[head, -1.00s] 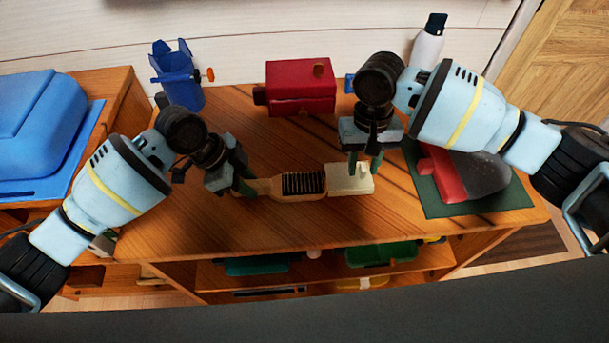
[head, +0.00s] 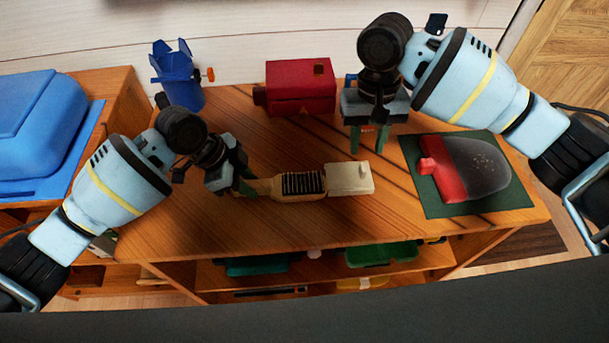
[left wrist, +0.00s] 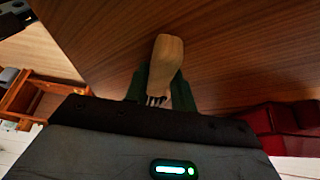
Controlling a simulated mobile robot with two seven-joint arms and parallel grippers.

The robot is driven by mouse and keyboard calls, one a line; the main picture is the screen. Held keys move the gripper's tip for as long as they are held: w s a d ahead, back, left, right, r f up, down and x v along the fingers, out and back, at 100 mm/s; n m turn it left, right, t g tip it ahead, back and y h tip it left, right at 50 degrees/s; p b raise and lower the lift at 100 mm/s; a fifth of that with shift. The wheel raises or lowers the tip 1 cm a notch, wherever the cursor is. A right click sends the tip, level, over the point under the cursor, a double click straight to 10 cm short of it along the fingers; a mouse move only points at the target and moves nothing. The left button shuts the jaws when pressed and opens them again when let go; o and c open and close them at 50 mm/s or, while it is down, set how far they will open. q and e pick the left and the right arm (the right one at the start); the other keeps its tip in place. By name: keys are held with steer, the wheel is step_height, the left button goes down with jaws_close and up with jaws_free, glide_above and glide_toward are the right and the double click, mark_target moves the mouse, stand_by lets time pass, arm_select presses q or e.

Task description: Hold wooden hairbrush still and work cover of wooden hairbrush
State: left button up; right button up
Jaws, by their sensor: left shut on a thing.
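The wooden hairbrush (head: 290,186) lies across the tabletop with its dark bristles facing up and bare. My left gripper (head: 246,186) is shut on its handle; the handle also shows between the green fingers in the left wrist view (left wrist: 166,62). The cream cover (head: 349,179), a block with a small knob on top, sits at the right end of the brush head. I cannot tell whether cover and brush touch. My right gripper (head: 368,145) is open and empty, above and behind the cover, apart from it.
A red box (head: 300,88) and a blue cup-like holder (head: 179,80) stand at the back of the wooden table (head: 190,225). A red and grey object (head: 470,168) lies on a green mat (head: 432,202) at the right. The table in front of the brush is clear.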

arm_select(q)
steer(key=o, duration=1)
steer(key=v, duration=1.2)
